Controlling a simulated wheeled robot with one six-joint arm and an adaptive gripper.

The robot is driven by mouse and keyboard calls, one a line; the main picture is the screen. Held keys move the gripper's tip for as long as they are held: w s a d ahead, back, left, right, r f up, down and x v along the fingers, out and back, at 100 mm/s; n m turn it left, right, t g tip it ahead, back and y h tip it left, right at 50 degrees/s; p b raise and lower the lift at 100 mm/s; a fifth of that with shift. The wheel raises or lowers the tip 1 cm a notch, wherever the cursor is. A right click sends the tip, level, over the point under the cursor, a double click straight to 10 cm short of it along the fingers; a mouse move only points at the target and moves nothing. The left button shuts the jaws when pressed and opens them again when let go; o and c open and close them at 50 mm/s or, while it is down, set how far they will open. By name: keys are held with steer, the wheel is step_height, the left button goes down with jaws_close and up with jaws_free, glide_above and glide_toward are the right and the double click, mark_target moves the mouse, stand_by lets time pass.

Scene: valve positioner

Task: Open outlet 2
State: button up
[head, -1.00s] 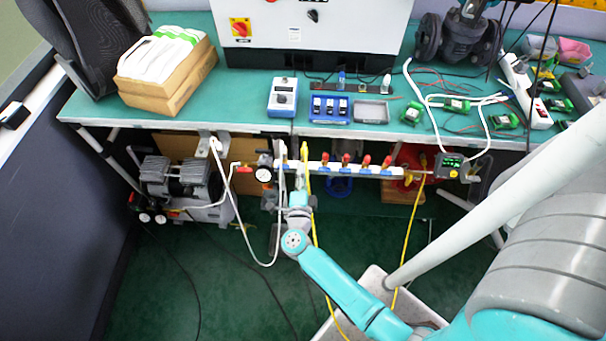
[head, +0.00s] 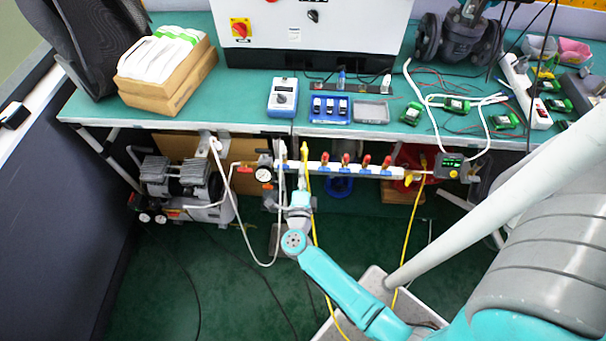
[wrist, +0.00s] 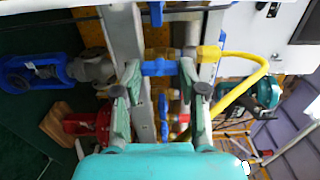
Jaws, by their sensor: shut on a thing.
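The white outlet manifold (head: 400,172) runs along the bench's front edge, with several red-handled valves such as this one (head: 325,158). A yellow hose fitting (head: 304,149) sits near its left part; it also shows in the wrist view (wrist: 208,53). My gripper (head: 301,180) is at the manifold just below that fitting. In the wrist view my gripper (wrist: 159,72) has its two fingers on either side of a blue valve handle (wrist: 158,68) and is shut on it. The handle lies crosswise between the fingertips. Outlet numbers are not readable.
A pressure gauge (head: 263,175) and a white hose (head: 245,235) are left of my gripper. The yellow hose (head: 315,225) hangs close beside my arm. A grey compressor (head: 175,182) stands under the bench (head: 240,90). A display box (head: 451,165) is at the manifold's right end.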

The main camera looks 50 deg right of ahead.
steer(key=o, duration=0.9)
steer(key=shift+c, duration=0.2)
steer(key=v, duration=1.2)
steer(key=shift+s, duration=0.15)
steer(key=s+a+r+n+t+y, duration=0.1)
steer(key=s+a+r+n+y, duration=0.2)
steer(key=s+r+n, duration=0.3)
steer(key=s+a+r+n+t+y, duration=0.1)
steer(key=s+a+r+n+y, duration=0.3)
steer(key=s+n, duration=0.5)
steer(key=s+a+r+n+t+y, duration=0.1)
steer(key=s+a+r+n+y, duration=0.2)
steer(key=s+r+n+y, duration=0.4)
steer(key=s+r+n, duration=0.1)
steer(key=n, duration=0.5)
steer(key=shift+s+a+n+t, duration=0.25)
steer(key=shift+s+n+t, duration=0.05)
steer(key=shift+s+t, duration=0.1)
